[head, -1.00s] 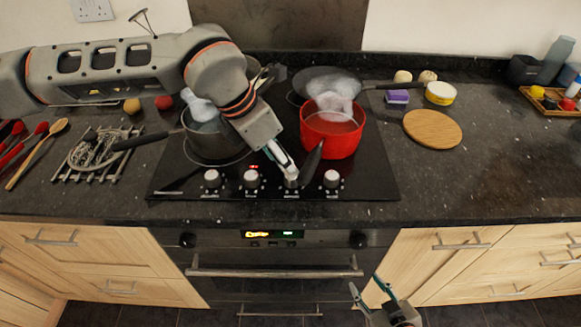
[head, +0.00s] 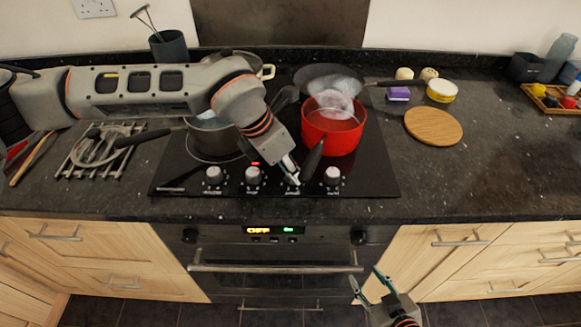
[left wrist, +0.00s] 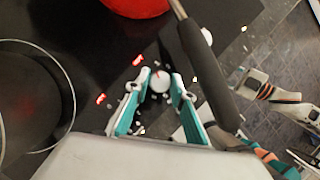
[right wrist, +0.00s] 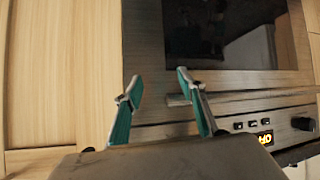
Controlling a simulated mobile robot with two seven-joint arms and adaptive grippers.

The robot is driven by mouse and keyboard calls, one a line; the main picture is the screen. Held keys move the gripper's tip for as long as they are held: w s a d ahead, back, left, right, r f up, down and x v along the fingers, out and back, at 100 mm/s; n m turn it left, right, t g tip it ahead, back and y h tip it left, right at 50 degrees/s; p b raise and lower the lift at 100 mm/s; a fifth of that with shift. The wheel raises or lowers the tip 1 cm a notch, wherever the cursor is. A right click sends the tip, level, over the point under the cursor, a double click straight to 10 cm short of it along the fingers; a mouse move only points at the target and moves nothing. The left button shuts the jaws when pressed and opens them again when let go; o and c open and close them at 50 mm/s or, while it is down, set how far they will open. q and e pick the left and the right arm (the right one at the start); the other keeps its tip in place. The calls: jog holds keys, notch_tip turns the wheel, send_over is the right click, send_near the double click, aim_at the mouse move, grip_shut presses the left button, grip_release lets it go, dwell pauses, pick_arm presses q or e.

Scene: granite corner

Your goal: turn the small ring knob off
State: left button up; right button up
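A row of several pale, round knobs lies along the front of the black hob (head: 360,185). My left gripper (head: 291,176) is over the third knob from the left and partly hides it in the head view. In the left wrist view, that knob (left wrist: 160,81) sits between the two fingertips of the left gripper (left wrist: 161,77), a finger on each side. The fingers stand apart, and narrow gaps seem to show beside the knob. My right gripper (head: 372,287) is open and empty, low in front of the oven; the right wrist view shows its fingers (right wrist: 159,80) spread.
A red pot (head: 320,135) stands behind the knobs, its dark handle (head: 313,160) reaching forward close beside my left gripper. A dark pan (head: 214,143) is on the left of the hob. Counter to the right, near a round wooden board (head: 433,126), is partly clear.

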pick_arm(q)
jog(key=n+b, duration=0.2)
jog(key=b, duration=0.1)
jog(key=n+t+b, duration=0.1)
jog(key=b, duration=0.1)
jog(key=shift+d+f+y, duration=0.1)
jog(key=shift+f+y, duration=0.15)
jog(key=shift+y, duration=0.05)
jog(key=shift+r+n+b, duration=0.15)
jog(key=shift+n+b, duration=0.15)
jog(key=shift+n, duration=0.3)
jog(key=shift+r+t+y, duration=0.15)
jog(key=shift+t+y, duration=0.15)
jog(key=o, duration=1)
jog(key=shift+o, duration=0.6)
pick_arm(e)
notch_tip(320, 180, down, 6)
jog(key=s, duration=0.1)
jog(key=shift+f, duration=0.25)
jog(key=shift+d+f, duration=0.1)
